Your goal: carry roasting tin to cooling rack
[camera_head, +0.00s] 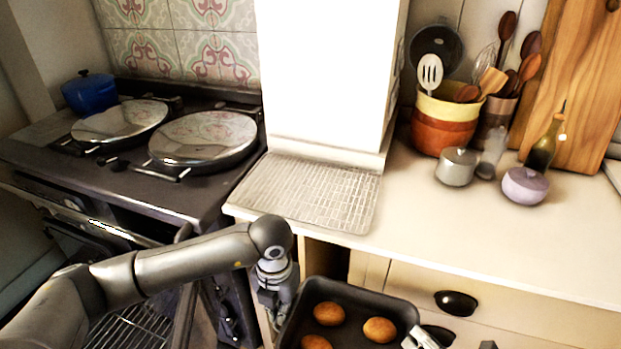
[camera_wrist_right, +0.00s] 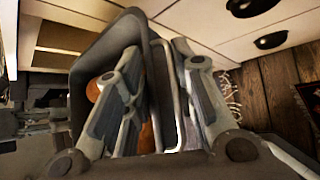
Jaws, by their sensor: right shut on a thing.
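The dark roasting tin (camera_head: 352,300) holds several round brown buns and is in front of the counter, at the bottom of the head view. Its near part is cut off. My left gripper (camera_head: 274,298) points down at the tin's left side; its fingertips are unclear. My right gripper (camera_head: 420,340) is at the tin's right side, mostly out of frame. In the right wrist view my right gripper (camera_wrist_right: 155,95) is shut on the tin's end handle, with the tin's dark wall (camera_wrist_right: 82,85) behind it. The wire cooling rack (camera_head: 310,192) lies empty on the counter, beyond the tin.
A white pillar (camera_head: 330,70) stands right behind the rack. The stove (camera_head: 60,160) is at left, with an oven wire shelf (camera_head: 130,328) below. Pots (camera_head: 456,167), a lilac jar (camera_head: 525,186) and a bottle (camera_head: 545,145) stand at right. The counter front (camera_head: 470,240) is clear.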

